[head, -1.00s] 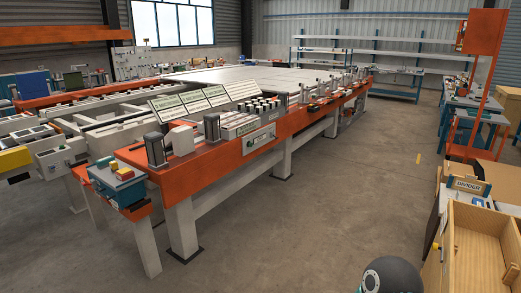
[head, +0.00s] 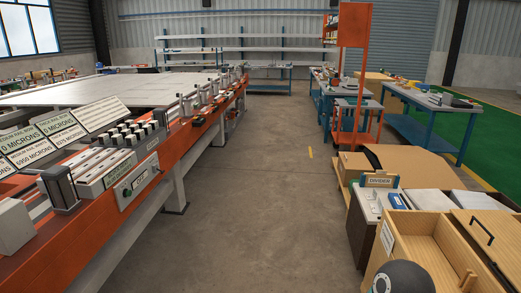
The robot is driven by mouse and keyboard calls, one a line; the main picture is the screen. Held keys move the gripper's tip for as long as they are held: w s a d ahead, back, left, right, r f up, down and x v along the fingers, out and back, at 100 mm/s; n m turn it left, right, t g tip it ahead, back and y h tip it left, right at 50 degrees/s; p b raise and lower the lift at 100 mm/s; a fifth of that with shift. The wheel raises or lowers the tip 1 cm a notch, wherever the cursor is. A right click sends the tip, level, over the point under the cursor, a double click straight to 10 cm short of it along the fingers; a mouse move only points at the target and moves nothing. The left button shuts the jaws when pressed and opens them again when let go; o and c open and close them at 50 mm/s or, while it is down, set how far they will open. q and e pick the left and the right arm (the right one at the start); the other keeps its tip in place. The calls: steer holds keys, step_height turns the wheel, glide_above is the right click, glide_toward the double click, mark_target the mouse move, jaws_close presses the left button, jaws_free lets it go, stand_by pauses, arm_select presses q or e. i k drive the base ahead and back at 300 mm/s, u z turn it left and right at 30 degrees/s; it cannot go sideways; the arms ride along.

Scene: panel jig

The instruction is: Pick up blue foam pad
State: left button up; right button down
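I cannot make out a blue foam pad for certain in the head view. A small blue item (head: 398,201) lies beside the sign marked DIVIDER (head: 379,181) at the right, but it is too small to identify. Neither of my grippers shows in the view, so I cannot see their fingers or anything they may hold.
A long orange and white panel jig (head: 150,190) runs along the left, with tilted label boards (head: 60,130) on it. An open wooden drawer box (head: 425,245) stands at the lower right. Blue workbenches (head: 425,130) stand farther back. The grey floor (head: 260,190) between is clear.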

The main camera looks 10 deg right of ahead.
mark_target(396, 203)
steer(key=z, duration=0.55)
steer(key=i, duration=1.35)
steer(key=z, duration=1)
steer(key=i, duration=0.3)
steer(key=z, duration=0.05)
steer(key=k, duration=0.8)
steer(key=z, duration=0.05)
steer(key=i, duration=1.4)
steer(key=u, duration=0.7)
